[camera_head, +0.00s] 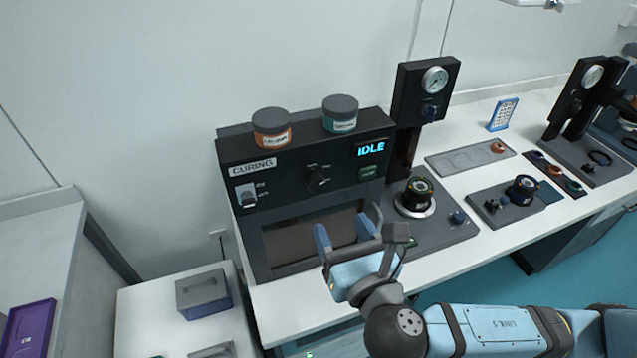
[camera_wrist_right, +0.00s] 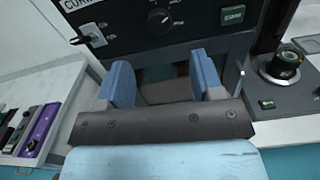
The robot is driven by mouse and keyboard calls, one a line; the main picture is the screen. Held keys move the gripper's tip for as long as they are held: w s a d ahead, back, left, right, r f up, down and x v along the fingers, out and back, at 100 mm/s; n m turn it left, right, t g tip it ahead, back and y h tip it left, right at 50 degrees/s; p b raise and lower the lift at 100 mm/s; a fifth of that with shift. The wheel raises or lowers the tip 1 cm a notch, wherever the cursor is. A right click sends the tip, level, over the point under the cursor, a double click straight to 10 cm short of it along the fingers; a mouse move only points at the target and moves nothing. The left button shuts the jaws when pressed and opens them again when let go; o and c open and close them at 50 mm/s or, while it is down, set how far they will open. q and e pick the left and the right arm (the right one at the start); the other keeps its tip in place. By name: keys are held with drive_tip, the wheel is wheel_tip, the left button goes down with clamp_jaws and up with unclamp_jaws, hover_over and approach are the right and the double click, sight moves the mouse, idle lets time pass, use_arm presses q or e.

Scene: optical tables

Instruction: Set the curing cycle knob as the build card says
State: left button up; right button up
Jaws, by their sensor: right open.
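The black curing unit (camera_head: 226,150) stands on the white bench, with a lit blue "IDLE" display and a "CURING" label. Its round black cycle knob (camera_head: 318,180) sits mid-panel; it also shows at the top of the right wrist view (camera_wrist_right: 160,21). The knob's exact setting is too small to read. A small card stand (camera_head: 503,114) with coloured marks is at the back of the bench; its text is unreadable. My right gripper (camera_head: 346,236) is open and empty in front of the unit's window, below the knob; its blue fingers show in the right wrist view (camera_wrist_right: 168,82). My left gripper is out of view.
A switch (camera_head: 248,196) is left of the knob and a green button (camera_head: 368,172) right. Two labelled jars (camera_head: 271,128) (camera_head: 340,113) stand on top. A gauge press (camera_head: 425,95) stands right. A grey box (camera_head: 202,294) sits on the lower left table.

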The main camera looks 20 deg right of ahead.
sight(317, 186)
drive_tip(key=w, duration=0.3)
drive_tip(key=w+p, duration=0.1)
drive_tip(key=w, duration=0.6)
drive_tip(key=shift+w+a+p, duration=0.25)
drive_tip(key=shift+w+p, duration=0.05)
drive_tip(key=c, duration=0.9)
